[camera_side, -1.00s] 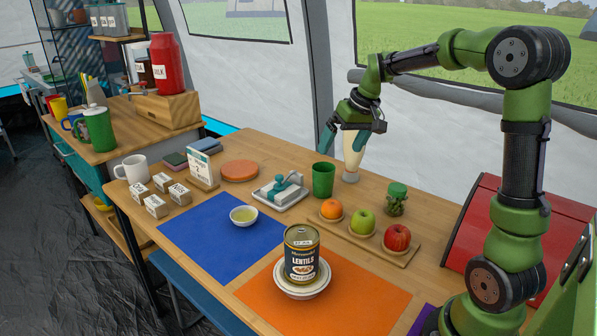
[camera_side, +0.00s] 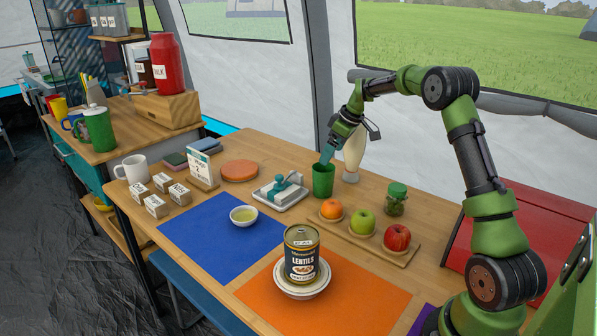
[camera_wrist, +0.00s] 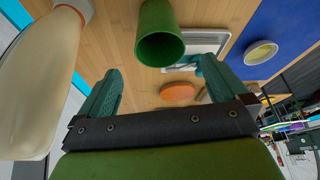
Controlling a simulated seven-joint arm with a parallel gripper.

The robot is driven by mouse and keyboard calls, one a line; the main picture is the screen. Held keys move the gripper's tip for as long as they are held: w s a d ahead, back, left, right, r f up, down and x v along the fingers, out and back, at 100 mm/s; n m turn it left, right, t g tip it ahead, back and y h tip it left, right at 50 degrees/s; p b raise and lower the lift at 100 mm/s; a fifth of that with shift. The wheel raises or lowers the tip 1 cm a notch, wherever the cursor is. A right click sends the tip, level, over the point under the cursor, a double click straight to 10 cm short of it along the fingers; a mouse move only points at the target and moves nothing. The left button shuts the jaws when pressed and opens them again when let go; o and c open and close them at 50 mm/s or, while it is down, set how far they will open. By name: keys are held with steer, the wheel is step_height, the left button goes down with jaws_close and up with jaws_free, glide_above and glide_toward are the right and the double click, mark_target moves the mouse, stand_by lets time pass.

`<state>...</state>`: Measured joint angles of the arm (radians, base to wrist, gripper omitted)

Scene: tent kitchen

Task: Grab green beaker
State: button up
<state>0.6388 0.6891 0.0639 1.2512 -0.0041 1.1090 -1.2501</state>
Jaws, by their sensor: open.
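My gripper (camera_side: 327,154) is open with teal fingers, tilted down just above the beaker's rim. In the wrist view my gripper (camera_wrist: 159,68) has both fingers apart and nothing between its pads. Whether a finger touches the rim cannot be told.
A cream bottle-like object (camera_side: 354,155) stands close right of the beaker; it also fills the left of the wrist view (camera_wrist: 38,85).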

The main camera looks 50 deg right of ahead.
mark_target(324, 168)
steer(key=x, duration=0.7)
steer(key=shift+w+f, duration=0.1)
steer(key=shift+f, duration=0.25)
steer(key=c, duration=1.2)
